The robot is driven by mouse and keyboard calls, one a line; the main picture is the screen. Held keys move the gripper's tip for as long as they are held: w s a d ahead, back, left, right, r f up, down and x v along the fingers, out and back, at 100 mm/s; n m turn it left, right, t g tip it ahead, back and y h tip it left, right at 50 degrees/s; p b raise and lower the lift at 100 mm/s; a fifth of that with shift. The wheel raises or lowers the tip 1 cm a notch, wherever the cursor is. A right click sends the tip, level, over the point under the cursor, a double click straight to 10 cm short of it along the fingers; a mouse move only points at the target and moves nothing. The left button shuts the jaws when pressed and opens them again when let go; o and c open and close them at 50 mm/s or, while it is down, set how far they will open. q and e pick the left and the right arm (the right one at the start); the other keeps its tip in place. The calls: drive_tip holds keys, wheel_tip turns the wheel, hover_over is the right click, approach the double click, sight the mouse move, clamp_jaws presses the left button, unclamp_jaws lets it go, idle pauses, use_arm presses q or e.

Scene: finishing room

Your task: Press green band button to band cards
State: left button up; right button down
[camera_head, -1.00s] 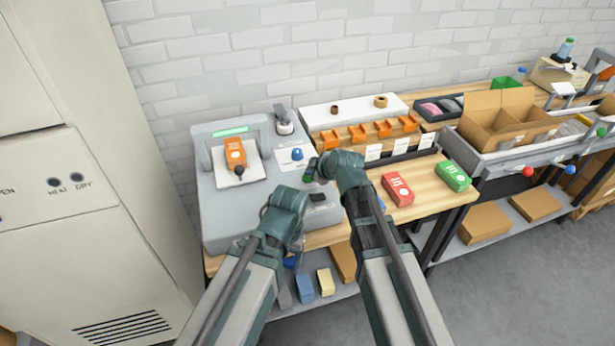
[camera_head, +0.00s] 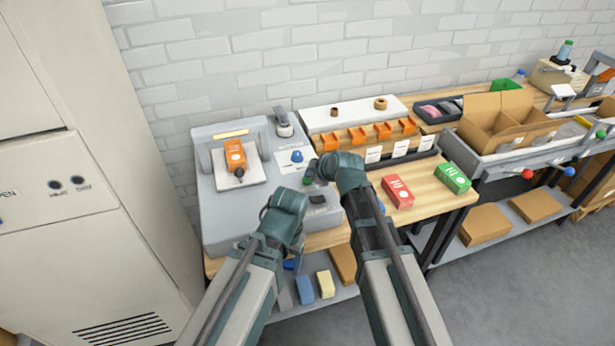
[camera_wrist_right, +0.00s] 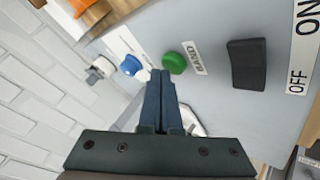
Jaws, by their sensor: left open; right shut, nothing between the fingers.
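The grey banding machine (camera_head: 222,205) stands on the bench, with an orange card pack (camera_head: 235,155) upright on its white plate. The bar above the pack is lit amber. The green band button (camera_head: 307,181) lies on the machine's right part; in the right wrist view the green button (camera_wrist_right: 175,63) sits beside a "BAND" label. My right gripper (camera_head: 316,170) is shut and empty, its fingertips (camera_wrist_right: 160,76) right by the green button; I cannot tell whether they touch it. My left gripper (camera_head: 284,205) is open over the machine's front, its fingertips mostly hidden.
A blue knob (camera_head: 297,156) and a black ON/OFF switch (camera_wrist_right: 246,64) are near the button. Red (camera_head: 397,191) and green (camera_head: 452,178) card packs lie on the bench to the right. An orange-slotted rack (camera_head: 365,135) stands behind. A tall cabinet (camera_head: 70,230) is at left.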

drive_tip(key=shift+r+p, duration=0.3)
drive_tip(key=shift+r, duration=0.25)
wheel_tip(320, 180, up, 5)
drive_tip(key=p, duration=0.5)
idle(0.6)
drive_tip(key=shift+s+f, duration=0.2)
drive_tip(key=shift+s, duration=0.05)
drive_tip(key=s+d+f+m+g+h, duration=0.2)
drive_tip(key=s+f+m+g+h, duration=0.1)
drive_tip(key=s, duration=0.9)
drive_tip(key=s+d+f+m+g+h, duration=0.3)
drive_tip(key=s+m+g, duration=0.2)
drive_tip(key=s, duration=0.8)
drive_tip(key=m, duration=0.3)
drive_tip(key=shift+s+d, duration=0.15)
drive_tip(key=shift+s, duration=0.05)
